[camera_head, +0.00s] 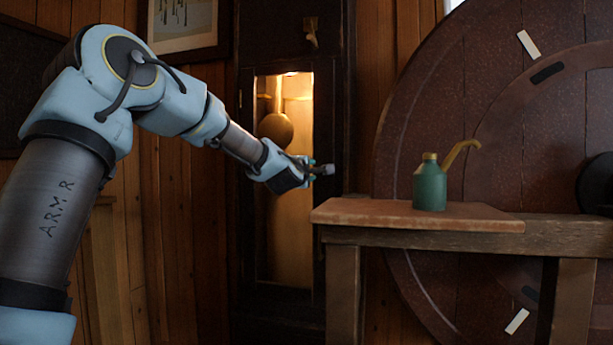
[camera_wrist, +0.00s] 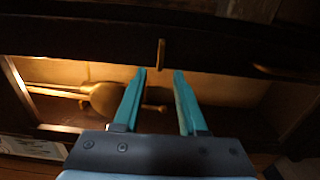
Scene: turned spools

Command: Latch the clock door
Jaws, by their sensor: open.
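The tall dark clock (camera_head: 262,230) stands against the wall, with a lit door opening and a round brass pendulum (camera_head: 276,129) inside. The pendulum lies sideways in the wrist view (camera_wrist: 108,99). My gripper (camera_head: 314,172) is at the right side of the clock door, its teal fingers apart and empty. In the wrist view a small brass latch piece (camera_wrist: 161,54) stands out from the dark door frame (camera_wrist: 90,38). It is just beyond and between my open fingertips (camera_wrist: 160,73). I cannot tell whether the door is fully closed.
A wooden bench (camera_head: 440,240) stands right of the clock, close below my gripper. A green oil can (camera_head: 430,188) with a brass spout sits on it. A large dark wheel (camera_head: 420,120) fills the right. A framed picture (camera_head: 185,20) hangs upper left.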

